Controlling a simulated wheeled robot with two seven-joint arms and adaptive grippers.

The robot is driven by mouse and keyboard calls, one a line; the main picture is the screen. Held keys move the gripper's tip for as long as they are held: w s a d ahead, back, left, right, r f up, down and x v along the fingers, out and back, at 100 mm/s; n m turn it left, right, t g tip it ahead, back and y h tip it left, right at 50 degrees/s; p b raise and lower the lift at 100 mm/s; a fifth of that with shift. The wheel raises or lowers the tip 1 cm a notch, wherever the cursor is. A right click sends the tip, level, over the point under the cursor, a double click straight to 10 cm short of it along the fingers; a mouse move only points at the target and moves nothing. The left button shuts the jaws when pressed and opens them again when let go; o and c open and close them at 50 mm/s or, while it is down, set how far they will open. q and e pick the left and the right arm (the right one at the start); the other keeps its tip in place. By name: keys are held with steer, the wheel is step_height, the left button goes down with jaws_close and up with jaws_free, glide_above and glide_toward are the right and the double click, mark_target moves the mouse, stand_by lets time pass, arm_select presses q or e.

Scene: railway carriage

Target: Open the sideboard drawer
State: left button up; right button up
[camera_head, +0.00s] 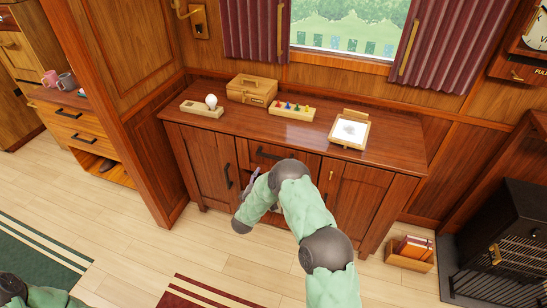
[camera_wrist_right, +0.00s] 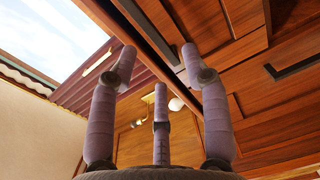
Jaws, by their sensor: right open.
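The wooden sideboard (camera_head: 350,194) stands against the wall below the window. Its middle drawer, with a dark bar handle (camera_head: 268,155), looks shut, and my right arm covers part of its front. My right gripper (camera_head: 250,180) is in front of the sideboard, just below and left of that handle, apart from it as far as I can tell. In the right wrist view its fingers (camera_wrist_right: 158,75) are spread with nothing between them. A dark bar handle (camera_wrist_right: 292,68) shows there to their right; I cannot tell whether it is the drawer's. My left gripper is out of view.
On the sideboard top are a wooden box (camera_head: 252,90), a tray with a white bulb (camera_head: 211,101), a rack of coloured pegs (camera_head: 292,110) and a framed board (camera_head: 350,132). A book crate (camera_head: 409,254) stands at the right.

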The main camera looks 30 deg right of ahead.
mark_target(274, 156)
steer(key=shift+h, duration=0.4)
steer(key=shift+s+r+b+x, duration=0.15)
steer(key=shift+b+x, duration=0.4)
steer(key=shift+x, duration=1.35)
steer(key=shift+r+b+x, duration=0.2)
steer(key=shift+b+x, duration=0.4)
steer(key=shift+x, duration=1.25)
steer(key=shift+s+r+b+x, duration=0.15)
steer(key=shift+b+x, duration=0.4)
steer(key=shift+x, duration=1.35)
steer(key=shift+w+d+r, duration=0.1)
steer(key=shift+d, duration=0.1)
jaws_close()
